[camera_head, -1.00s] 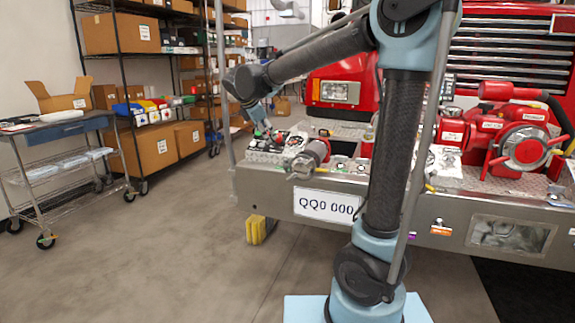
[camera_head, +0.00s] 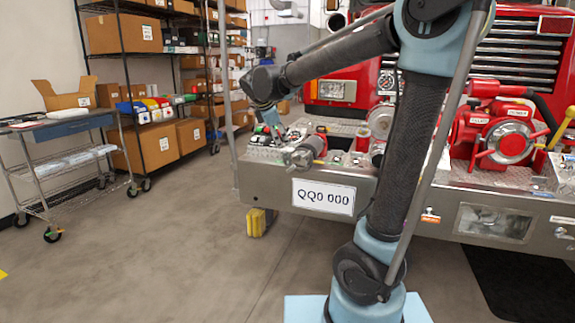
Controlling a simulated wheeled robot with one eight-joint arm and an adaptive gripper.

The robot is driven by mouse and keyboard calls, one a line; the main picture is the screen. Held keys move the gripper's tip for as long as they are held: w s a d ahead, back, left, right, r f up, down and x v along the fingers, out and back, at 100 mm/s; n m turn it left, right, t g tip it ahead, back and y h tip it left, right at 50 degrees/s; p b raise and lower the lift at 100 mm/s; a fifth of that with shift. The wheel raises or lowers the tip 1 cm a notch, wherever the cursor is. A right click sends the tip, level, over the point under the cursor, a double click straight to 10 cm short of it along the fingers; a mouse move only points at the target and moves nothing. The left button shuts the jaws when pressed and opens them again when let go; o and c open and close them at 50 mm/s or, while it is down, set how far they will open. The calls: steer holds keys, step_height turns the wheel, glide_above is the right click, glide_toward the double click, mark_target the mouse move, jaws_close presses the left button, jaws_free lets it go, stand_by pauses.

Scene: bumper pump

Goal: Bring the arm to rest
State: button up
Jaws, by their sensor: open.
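My arm rises from its pale blue base in the lower middle, and its forearm reaches left and down over the truck's bumper. My gripper (camera_head: 281,138) hangs at the end of the blue wrist, small against the fittings on the left of the bumper (camera_head: 262,185). It is open; its fingertips are hard to make out, and I see nothing held in it. A grey cylindrical fitting (camera_head: 300,155) lies just right of and below it. I cannot tell whether the gripper touches any fitting.
The red pump (camera_head: 510,140) with its round face and levers stands on the bumper's right. A wire cart (camera_head: 65,165) and a shelf of boxes (camera_head: 160,147) stand left. The floor between cart and bumper is clear.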

steer(key=s+d+f+m+g, duration=0.1)
steer(key=s+d+f+m, duration=0.2)
steer(key=s+d, duration=0.25)
steer(key=s+d+f+m+g+y, duration=0.1)
steer(key=s+d+f+m, duration=0.1)
steer(key=s+d+m, duration=0.3)
steer(key=s+d+f+m+g, duration=0.1)
steer(key=s+d+f+m, duration=0.1)
steer(key=s+d+f, duration=0.3)
steer(key=s+d+f+m+y, duration=0.1)
steer(key=s+d+f+m, duration=0.2)
steer(key=s+f+m, duration=0.2)
steer(key=s+d+f+m+g+y, duration=0.1)
steer(key=s+d+f+m, duration=0.2)
steer(key=s, duration=0.7)
step_height(320, 180, down, 4)
steer(key=shift+s+r+m, duration=0.1)
steer(key=shift+s+m, duration=0.2)
steer(key=shift+m, duration=0.9)
steer(key=shift+d, duration=0.1)
